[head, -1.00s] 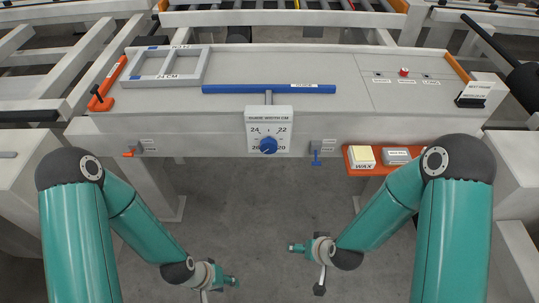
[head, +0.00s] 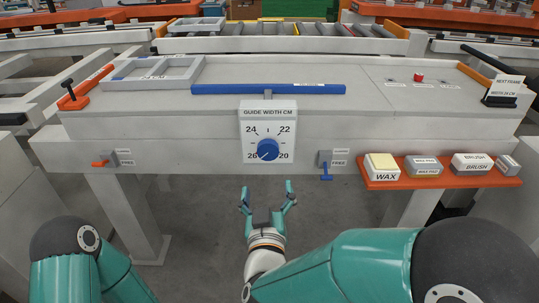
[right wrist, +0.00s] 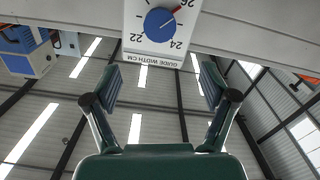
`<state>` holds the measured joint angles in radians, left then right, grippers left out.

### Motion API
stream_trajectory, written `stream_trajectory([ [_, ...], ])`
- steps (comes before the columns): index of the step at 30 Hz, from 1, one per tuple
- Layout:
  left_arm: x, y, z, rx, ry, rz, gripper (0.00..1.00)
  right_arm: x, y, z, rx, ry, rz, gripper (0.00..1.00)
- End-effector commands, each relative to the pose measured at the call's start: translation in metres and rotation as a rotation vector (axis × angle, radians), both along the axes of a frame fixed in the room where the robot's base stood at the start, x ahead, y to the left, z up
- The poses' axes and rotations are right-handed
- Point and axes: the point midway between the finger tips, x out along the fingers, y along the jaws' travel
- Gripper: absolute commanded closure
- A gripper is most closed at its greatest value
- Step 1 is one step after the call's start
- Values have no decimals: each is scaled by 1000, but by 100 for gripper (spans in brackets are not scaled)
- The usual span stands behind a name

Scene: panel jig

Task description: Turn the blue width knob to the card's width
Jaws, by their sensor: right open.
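The blue width knob (head: 268,150) sits on a white dial plate (head: 267,113) headed "GUIDE WIDTH CM", with 20, 22, 24 and 26 around it. Its pointer is toward 26 at the lower left. In the right wrist view the knob (right wrist: 160,24) appears upside down beyond the fingers. The card (head: 503,87) at the far right reads "NEXT FRAME WIDTH 24 CM". My right gripper (head: 268,192) is open and empty, below the knob and apart from it. Its two fingers also show in the right wrist view (right wrist: 160,82). My left gripper is out of view.
A blue guide bar (head: 267,89) lies on the bench above the dial. An orange lever (head: 104,162) and a blue lever (head: 326,169) flank the plate. An orange shelf (head: 440,181) at right holds wax and brushes. A grey frame (head: 157,72) lies at the left.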

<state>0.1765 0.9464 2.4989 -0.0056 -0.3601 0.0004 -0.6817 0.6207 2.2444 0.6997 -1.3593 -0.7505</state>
Motion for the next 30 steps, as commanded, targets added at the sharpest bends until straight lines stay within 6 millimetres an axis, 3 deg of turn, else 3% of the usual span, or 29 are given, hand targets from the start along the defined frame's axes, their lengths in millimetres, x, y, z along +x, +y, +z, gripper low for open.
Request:
stream_trajectory([
  [18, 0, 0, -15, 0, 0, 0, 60, 124, -1, -2, 2, 1, 0, 16],
  [24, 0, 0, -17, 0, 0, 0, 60, 147, 0, -2, 1, 2, 2, 16],
  [30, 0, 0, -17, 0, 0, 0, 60, 154, -1, -1, 0, 3, 2, 16],
])
